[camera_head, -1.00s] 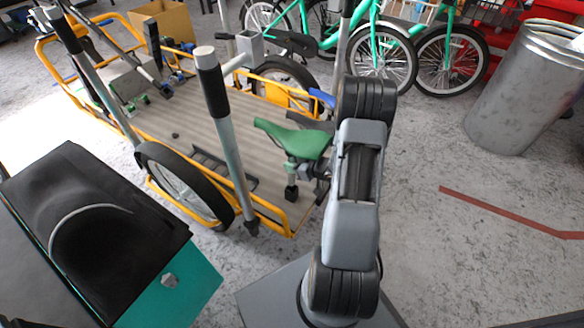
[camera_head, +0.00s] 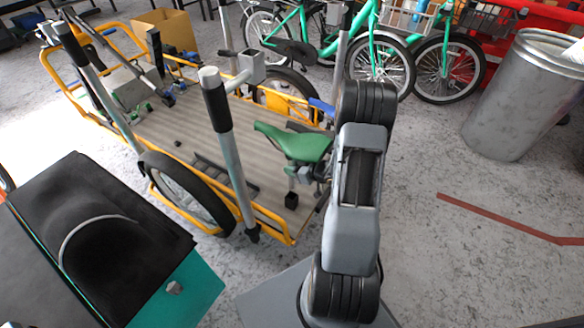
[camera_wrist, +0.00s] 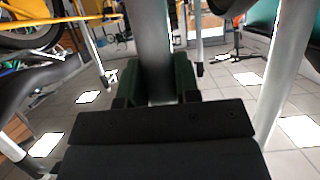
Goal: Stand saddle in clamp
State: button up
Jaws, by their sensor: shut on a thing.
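The green saddle (camera_head: 293,143) is held above the cargo bike's flat deck in the head view, its nose pointing left. A short post runs down from it to a dark lower end (camera_head: 291,200). My gripper (camera_head: 310,174) is just under the saddle and partly hidden by my arm. In the wrist view my gripper (camera_wrist: 155,82) is shut, its dark green pads on both sides of the grey post (camera_wrist: 150,45). A grey square-mouthed fitting (camera_head: 250,64), seemingly the clamp, is left of and beyond the saddle, apart from it.
A thick upright pole (camera_head: 230,150) with a black sleeve stands left of the saddle. The yellow cargo bike frame (camera_head: 268,238) lies below it. Green bikes (camera_head: 385,60) stand behind, with a metal bin (camera_head: 515,100) at right. A black-topped box (camera_head: 90,225) is at front left.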

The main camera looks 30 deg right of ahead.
jog(key=shift+r+p, duration=3.05)
jog(key=shift+r, duration=0.4)
jog(key=shift+a, duration=0.1)
